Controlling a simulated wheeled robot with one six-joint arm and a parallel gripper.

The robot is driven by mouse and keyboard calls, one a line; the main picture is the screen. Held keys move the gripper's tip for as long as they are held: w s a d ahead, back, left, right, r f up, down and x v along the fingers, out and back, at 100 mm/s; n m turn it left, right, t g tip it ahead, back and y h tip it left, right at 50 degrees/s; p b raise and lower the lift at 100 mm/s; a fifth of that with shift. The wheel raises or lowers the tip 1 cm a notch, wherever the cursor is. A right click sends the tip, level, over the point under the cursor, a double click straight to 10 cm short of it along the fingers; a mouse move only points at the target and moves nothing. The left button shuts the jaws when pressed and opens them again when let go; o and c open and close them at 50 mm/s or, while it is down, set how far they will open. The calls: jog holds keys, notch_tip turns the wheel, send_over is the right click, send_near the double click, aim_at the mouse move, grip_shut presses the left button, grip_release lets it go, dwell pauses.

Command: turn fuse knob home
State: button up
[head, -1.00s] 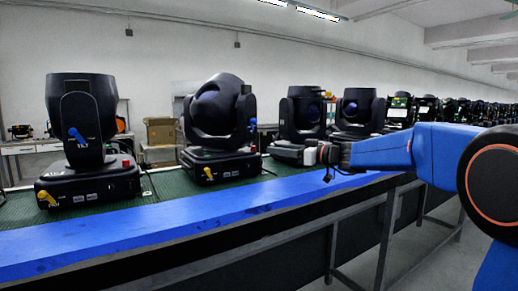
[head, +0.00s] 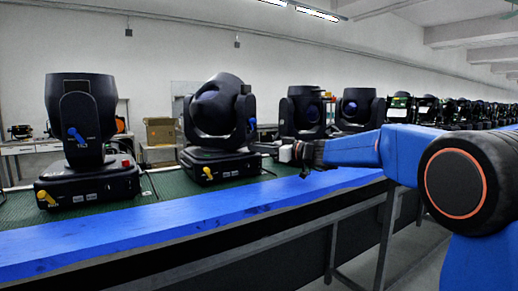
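Two black moving-head lamps stand nearest on the green mat, a left one (head: 82,130) and a second one (head: 216,118). Each base has a yellow knob low on its front: one on the left lamp (head: 46,199) and one on the second lamp (head: 208,173). Each head carries a blue lever. I cannot read which knob is the fuse knob. My gripper (head: 268,149) points left, beside the right end of the second lamp's base. Its fingers are small and dark, so I cannot tell whether they are open or touch the lamp.
A blue rail (head: 150,220) runs along the bench's front edge. A red button (head: 126,163) shows on the left lamp's base. More lamps (head: 302,112) stand in a row behind my arm. A cardboard box (head: 160,131) is at the back. The floor in front is clear.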

grip_shut()
jog(key=shift+w+g, duration=0.1)
jog(key=shift+g, duration=0.2)
jog(key=shift+w+d+f+n+g+y, duration=0.1)
jog(key=shift+n+g+y, duration=0.25)
jog(key=shift+n+g, duration=0.2)
jog(key=shift+w+d+n+g+y, duration=0.1)
jog(key=shift+n+g+y, duration=0.25)
jog(key=shift+n+g, duration=0.15)
jog(key=shift+w+n+g+y, duration=0.25)
jog(key=shift+n+g, duration=0.7)
jog(key=shift+g, duration=0.55)
jog(key=shift+w+n+g+y, duration=0.1)
jog(key=shift+n+g+y, duration=0.15)
jog(key=shift+n+g, duration=0.95)
jog(key=shift+g, duration=0.65)
jog(key=o, duration=0.5)
grip_release()
